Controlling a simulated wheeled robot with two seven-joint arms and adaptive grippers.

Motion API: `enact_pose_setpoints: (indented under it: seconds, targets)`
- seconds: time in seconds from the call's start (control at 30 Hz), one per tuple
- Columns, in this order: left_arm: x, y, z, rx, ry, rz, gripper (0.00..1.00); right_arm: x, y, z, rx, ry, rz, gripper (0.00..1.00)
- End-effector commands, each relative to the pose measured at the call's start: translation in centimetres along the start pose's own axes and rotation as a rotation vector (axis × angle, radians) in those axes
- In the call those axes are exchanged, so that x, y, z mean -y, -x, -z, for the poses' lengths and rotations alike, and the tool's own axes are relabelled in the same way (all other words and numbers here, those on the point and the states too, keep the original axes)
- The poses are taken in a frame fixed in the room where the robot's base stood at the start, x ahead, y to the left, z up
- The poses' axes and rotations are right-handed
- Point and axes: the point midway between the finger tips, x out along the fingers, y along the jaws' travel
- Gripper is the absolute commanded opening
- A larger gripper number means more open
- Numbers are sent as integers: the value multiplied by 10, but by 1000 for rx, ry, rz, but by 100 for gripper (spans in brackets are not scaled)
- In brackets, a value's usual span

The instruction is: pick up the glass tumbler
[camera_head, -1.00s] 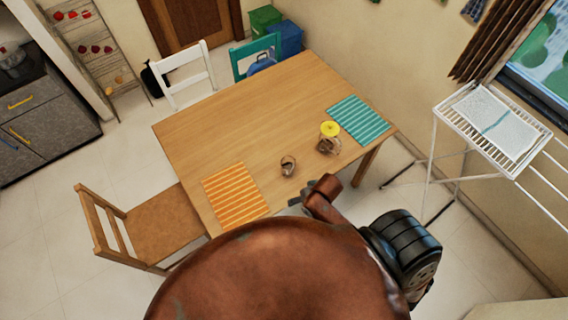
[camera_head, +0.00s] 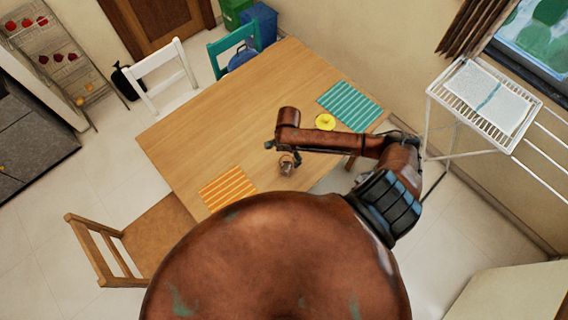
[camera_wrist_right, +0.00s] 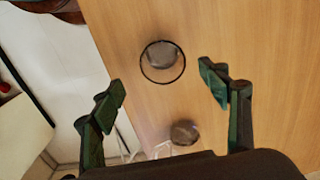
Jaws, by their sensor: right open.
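The glass tumbler (camera_head: 287,168) stands on the wooden table (camera_head: 225,115), near its front edge. In the right wrist view the tumbler (camera_wrist_right: 162,62) shows from above as a dark round rim with a greyish inside. My right gripper (camera_head: 283,150) is over the table, close to the tumbler in the head view. In the wrist view my right gripper (camera_wrist_right: 161,84) is open and empty, its fingers to either side of the tumbler with gaps. The height above it is hard to tell. My left gripper is not in view.
A yellow-topped jug (camera_head: 325,121) is mostly hidden behind my right forearm; a second greyish round object (camera_wrist_right: 183,133) shows low in the wrist view. An orange striped mat (camera_head: 228,187) and a teal one (camera_head: 350,105) lie on the table. A drying rack (camera_head: 485,100) stands right.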

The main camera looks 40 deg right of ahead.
Motion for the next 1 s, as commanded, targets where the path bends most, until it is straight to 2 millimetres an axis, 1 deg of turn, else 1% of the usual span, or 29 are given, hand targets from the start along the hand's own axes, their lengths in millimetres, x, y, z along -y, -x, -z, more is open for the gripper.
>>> enact_pose_setpoints:
  seconds: [0.03,0.1,0.2,0.27,0.37,0.53,0.63,0.83,1.0]
  targets:
    - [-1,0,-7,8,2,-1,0,1,-6,-1,0,-2,-2,69]
    - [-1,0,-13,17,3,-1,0,2,-14,-2,0,2,-2,69]
    - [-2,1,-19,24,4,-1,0,4,-23,-3,0,5,0,69]
    - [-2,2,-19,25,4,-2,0,4,-30,-2,0,6,-1,69]
    - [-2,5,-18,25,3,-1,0,5,-44,-1,0,6,0,69]
    - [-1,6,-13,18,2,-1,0,5,-66,0,0,6,1,69]
    - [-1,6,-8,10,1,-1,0,4,-72,0,-1,6,1,69]
    - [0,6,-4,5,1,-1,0,4,-72,1,0,6,2,69]
    - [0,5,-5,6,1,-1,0,4,-72,1,0,5,2,58]
